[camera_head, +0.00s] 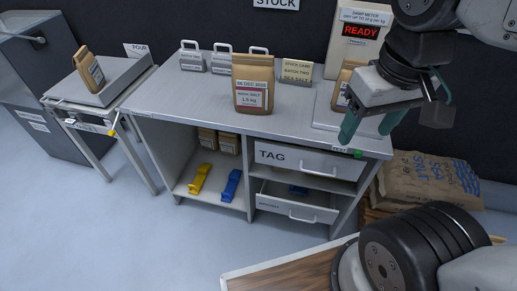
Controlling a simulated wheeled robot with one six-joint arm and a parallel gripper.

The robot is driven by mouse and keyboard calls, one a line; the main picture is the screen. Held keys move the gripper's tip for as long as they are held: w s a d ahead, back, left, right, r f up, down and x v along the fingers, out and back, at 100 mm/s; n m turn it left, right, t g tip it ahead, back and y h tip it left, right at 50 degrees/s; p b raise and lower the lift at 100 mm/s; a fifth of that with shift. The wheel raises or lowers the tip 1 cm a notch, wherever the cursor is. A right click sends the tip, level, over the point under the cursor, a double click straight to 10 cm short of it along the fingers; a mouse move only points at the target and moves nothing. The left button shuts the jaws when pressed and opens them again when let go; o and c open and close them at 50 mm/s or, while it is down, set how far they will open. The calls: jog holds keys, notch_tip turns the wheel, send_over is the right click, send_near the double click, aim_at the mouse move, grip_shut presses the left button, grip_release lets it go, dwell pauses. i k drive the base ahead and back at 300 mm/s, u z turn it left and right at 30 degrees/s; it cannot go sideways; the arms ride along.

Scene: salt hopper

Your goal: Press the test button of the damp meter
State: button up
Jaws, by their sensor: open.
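The damp meter (359,45) stands at the back right of the bench, with a red READY display and a label above it. Its lower part is partly hidden by my arm. A small green button (358,154) sits on the bench's front edge at the right, beside a small label that seems to read TEST (340,149). My gripper (369,130) has green fingers and hangs above the right end of the bench, above and slightly right of the button. It is open, and nothing shows between its fingers.
A bag of rock salt (253,84) stands mid-bench, near a batch card (297,71). Another bag (344,86) stands on a pale plate close behind my gripper. The TAG drawer (306,162) is below; the lower drawer (297,205) looks partly open. Salt sacks (425,175) lie at right.

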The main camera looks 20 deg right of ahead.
aim_at(358, 153)
jog(key=z, duration=0.3)
jog(key=k, duration=0.75)
jog(key=z, duration=0.6)
jog(key=k, duration=0.6)
jog(key=z, duration=0.35)
jog(key=i, duration=0.95)
jog(key=z, duration=0.2)
